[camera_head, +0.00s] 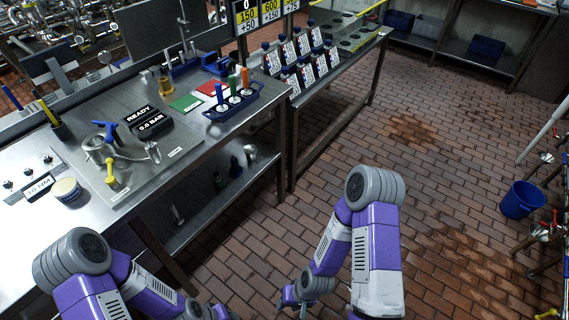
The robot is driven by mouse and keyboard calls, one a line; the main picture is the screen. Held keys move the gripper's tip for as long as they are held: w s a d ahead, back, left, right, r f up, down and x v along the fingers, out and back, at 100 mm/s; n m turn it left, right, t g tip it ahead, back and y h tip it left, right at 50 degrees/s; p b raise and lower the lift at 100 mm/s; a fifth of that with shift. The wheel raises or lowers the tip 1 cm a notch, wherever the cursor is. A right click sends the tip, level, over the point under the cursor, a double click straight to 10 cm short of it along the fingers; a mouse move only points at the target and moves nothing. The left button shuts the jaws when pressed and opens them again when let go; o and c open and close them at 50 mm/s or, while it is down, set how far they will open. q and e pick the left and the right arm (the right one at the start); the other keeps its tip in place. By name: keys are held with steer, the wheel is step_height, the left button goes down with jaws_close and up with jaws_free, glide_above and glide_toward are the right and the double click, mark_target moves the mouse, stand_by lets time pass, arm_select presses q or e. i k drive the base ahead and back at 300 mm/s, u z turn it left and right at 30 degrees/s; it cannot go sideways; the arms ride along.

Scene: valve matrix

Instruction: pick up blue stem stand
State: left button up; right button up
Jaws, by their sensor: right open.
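The blue stem stand (240,107) sits on the metal workbench near its right edge. My right gripper (294,303) is low at the bottom middle, over the floor, far from the stand. It is open, and I see nothing between its fingers. My left arm shows at the bottom left, but its gripper is not visible.
The workbench (100,205) carries a valve fitting (120,150), a READY gauge display (147,120), and green (186,102) and red (211,88) pads. A second table behind holds several labelled bottles (303,65). Brick floor is open on the right, with a blue bucket (521,200).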

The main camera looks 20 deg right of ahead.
mark_target(236, 171)
steer(key=z, duration=1.05)
steer(key=i, duration=0.8)
steer(key=u, duration=2.15)
steer(key=i, duration=0.5)
